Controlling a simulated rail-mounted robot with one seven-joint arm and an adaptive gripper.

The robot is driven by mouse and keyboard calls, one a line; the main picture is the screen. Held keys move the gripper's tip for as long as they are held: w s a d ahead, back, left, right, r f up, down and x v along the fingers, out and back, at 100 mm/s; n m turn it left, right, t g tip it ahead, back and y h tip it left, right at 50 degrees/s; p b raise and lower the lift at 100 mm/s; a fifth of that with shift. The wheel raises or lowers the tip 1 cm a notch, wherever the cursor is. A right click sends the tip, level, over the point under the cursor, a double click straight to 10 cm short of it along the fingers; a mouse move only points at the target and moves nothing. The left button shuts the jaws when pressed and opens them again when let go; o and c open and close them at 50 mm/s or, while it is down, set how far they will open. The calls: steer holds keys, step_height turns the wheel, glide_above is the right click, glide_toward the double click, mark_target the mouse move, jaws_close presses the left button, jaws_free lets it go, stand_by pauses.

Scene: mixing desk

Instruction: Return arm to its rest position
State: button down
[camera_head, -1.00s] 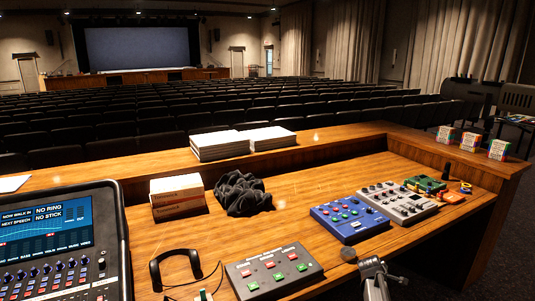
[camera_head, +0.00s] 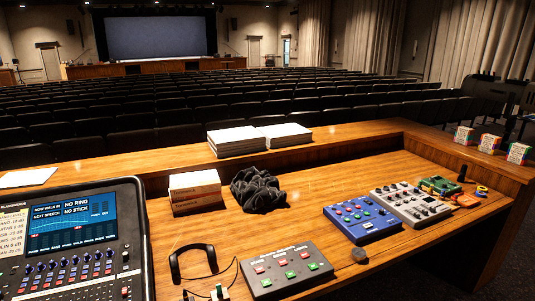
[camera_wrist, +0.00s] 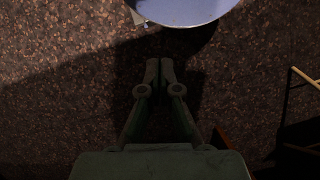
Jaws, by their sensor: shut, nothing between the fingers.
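My gripper (camera_wrist: 160,68) shows in the wrist view, pointing over dark speckled carpet. Its two fingers are together with nothing between them. No part of my arm or gripper shows in the head view now. The desk (camera_head: 330,180) is a wooden mixing desk in the head view. It holds a mixing console (camera_head: 70,240) with a lit screen, a grey box with red and green buttons (camera_head: 286,268), a blue pedal unit (camera_head: 362,219) and a light grey unit (camera_head: 411,204).
Headphones (camera_head: 192,263), a dark crumpled cloth (camera_head: 258,190), white boxes (camera_head: 195,190) and paper stacks (camera_head: 236,141) are on the desk. In the wrist view, a round pale object (camera_wrist: 184,10) is at the top and a thin-legged frame (camera_wrist: 300,120) at the right. Carpet around the fingers is clear.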

steer(key=s+a+r+m+g, duration=0.1)
steer(key=s+a+g, duration=0.1)
steer(key=s, duration=0.7)
steer(key=shift+a+r, duration=0.3)
